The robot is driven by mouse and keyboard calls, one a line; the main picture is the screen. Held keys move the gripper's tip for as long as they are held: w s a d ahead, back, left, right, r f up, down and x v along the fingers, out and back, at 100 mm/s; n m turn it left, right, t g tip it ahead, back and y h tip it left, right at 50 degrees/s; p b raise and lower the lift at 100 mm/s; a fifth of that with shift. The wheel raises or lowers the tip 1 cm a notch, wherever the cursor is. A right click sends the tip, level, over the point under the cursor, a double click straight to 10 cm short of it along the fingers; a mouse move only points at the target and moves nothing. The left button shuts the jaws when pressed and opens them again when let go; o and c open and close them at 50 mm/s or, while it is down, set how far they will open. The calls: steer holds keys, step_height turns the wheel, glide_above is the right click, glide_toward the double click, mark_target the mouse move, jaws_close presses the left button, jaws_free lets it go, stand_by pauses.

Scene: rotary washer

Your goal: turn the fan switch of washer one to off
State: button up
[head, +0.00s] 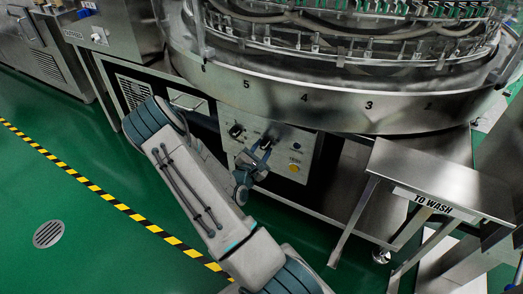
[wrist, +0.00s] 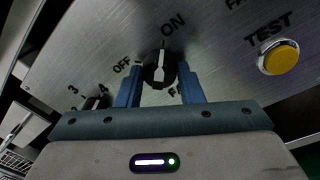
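The fan switch (wrist: 160,72) is a black rotary knob with a white pointer line, on a brushed metal panel (head: 236,151). In the wrist view the pointer aims up, near the ON mark; OFF is printed to its upper left. Part of a label starting "FA" shows below the knob. My gripper (wrist: 160,80) is open, with one blue finger on each side of the knob. The fingers look close to the knob; I cannot tell whether they touch it.
A yellow TEST button (wrist: 280,57) sits right of the switch, and another black knob (wrist: 97,103) with numbers lies lower left. The round washer rim (head: 330,105) overhangs the panel. A metal table marked TO WASH (head: 440,175) stands to the right.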

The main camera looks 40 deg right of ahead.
steer(key=c, duration=0.3)
steer(key=shift+p, duration=0.4)
steer(key=n+p, duration=0.1)
steer(key=p, duration=0.1)
steer(key=n+p, duration=0.2)
steer(key=shift+r+n+p, duration=0.3)
steer(key=shift+p, duration=0.05)
steer(key=n+p, duration=0.4)
steer(key=p, duration=0.1)
steer(key=shift+g, duration=0.3)
steer(key=n+p, duration=0.3)
steer(key=n, duration=0.1)
steer(key=shift+f+n+y, duration=0.1)
steer(key=shift+n+y, duration=0.2)
steer(key=shift+f+n+g+p, duration=0.2)
steer(key=shift+n+g+p, duration=0.4)
steer(key=shift+n+p, duration=1.2)
steer(key=shift+n+b, duration=0.45)
steer(key=shift+n, duration=0.25)
